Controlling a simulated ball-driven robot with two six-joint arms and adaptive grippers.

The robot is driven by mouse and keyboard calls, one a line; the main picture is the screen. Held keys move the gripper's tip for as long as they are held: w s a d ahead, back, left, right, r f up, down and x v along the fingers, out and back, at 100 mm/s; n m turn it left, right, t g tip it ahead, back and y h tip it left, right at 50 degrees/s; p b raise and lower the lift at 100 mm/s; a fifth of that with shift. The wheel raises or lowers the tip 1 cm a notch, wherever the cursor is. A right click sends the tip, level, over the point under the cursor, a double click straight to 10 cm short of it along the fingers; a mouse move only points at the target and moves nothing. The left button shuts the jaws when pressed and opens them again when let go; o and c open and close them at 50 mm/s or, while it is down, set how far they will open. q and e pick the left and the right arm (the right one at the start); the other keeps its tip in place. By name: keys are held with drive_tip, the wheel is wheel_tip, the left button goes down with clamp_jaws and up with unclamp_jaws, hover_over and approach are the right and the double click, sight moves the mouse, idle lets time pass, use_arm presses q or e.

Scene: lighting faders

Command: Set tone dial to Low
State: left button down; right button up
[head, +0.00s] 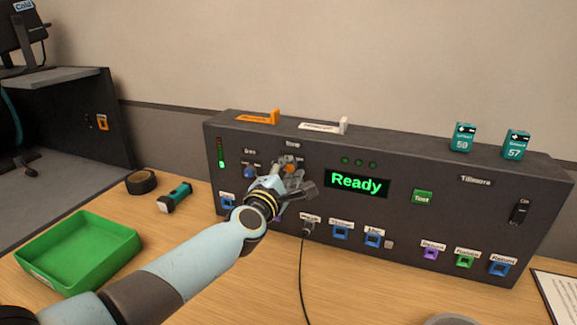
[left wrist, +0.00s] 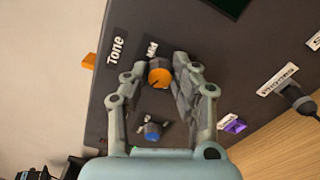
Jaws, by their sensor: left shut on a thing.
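The tone dial is an orange round knob (left wrist: 160,75) on the dark front panel (head: 400,220). In the left wrist view the label "Tone" (left wrist: 116,50) is beside it, with a small "Mid" label (left wrist: 152,48) nearer the knob. My left gripper (left wrist: 162,80) has its fingers on both sides of the knob and is shut on it. In the head view my left gripper (head: 289,170) reaches the panel below the "Tone" label, and its fingers hide much of the dial. The dial's pointer is too small to read. My right gripper is not in view.
A blue knob (left wrist: 153,131) sits beside the dial. The panel has a "Ready" display (head: 357,182), a green button (head: 422,197), several coloured ports and a plugged black cable (head: 303,255). A green tray (head: 80,250), a tape roll (head: 141,181) and a torch-like tool (head: 175,197) lie at left.

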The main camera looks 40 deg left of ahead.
use_arm(q)
drive_tip(key=m+p, duration=0.1)
drive_tip(key=m, duration=0.2)
drive_tip(key=shift+m, duration=0.4)
drive_tip(key=shift+f, duration=0.1)
drive_tip(key=shift+m, duration=0.4)
drive_tip(key=c, duration=1.1)
unclamp_jaws()
drive_tip(key=shift+s, duration=0.1)
drive_tip(key=v, duration=1.2)
drive_tip(key=shift+f, duration=0.15)
